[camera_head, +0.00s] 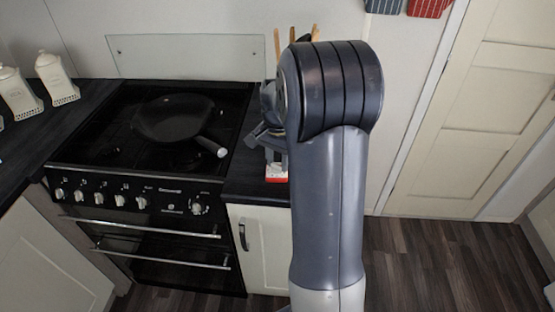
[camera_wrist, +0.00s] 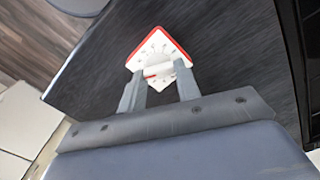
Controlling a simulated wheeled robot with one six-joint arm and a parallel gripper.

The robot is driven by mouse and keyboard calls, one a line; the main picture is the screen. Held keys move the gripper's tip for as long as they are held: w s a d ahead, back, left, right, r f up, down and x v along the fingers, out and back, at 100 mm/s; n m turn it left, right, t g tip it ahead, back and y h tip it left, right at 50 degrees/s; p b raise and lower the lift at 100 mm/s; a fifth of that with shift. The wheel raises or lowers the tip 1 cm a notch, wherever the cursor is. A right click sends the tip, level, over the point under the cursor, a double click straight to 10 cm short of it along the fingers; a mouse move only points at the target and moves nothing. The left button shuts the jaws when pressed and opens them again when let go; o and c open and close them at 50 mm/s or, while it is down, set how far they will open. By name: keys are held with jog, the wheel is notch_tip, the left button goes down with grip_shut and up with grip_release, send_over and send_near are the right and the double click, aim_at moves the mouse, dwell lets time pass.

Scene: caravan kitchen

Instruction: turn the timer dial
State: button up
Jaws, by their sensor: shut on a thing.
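The timer (camera_wrist: 157,46) is a white, diamond-looking plate with a red edge and marks around its dial. In the wrist view it lies on the dark worktop, and its white dial (camera_wrist: 158,69) sits between the two fingertips of my gripper (camera_wrist: 160,72). The gripper is shut on the dial. In the head view a red and white part of the timer (camera_head: 277,176) shows at the worktop's front edge. My gripper (camera_head: 268,140) is above it there, and my arm hides part of both.
A black stove (camera_head: 95,150) with a dark frying pan (camera_head: 172,118) stands to the left. White canisters (camera_head: 55,78) are at the far left. Wooden utensils (camera_head: 314,34) stand behind my arm. A cream door (camera_head: 480,120) and open floor (camera_head: 430,260) are to the right.

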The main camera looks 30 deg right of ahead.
dwell(0.3)
jog(key=o, duration=1)
jog(key=shift+r, duration=0.1)
notch_tip(320, 180, up, 11)
jog(key=shift+f, duration=0.15)
notch_tip(320, 180, down, 11)
jog(key=shift+r, duration=0.15)
dwell(0.5)
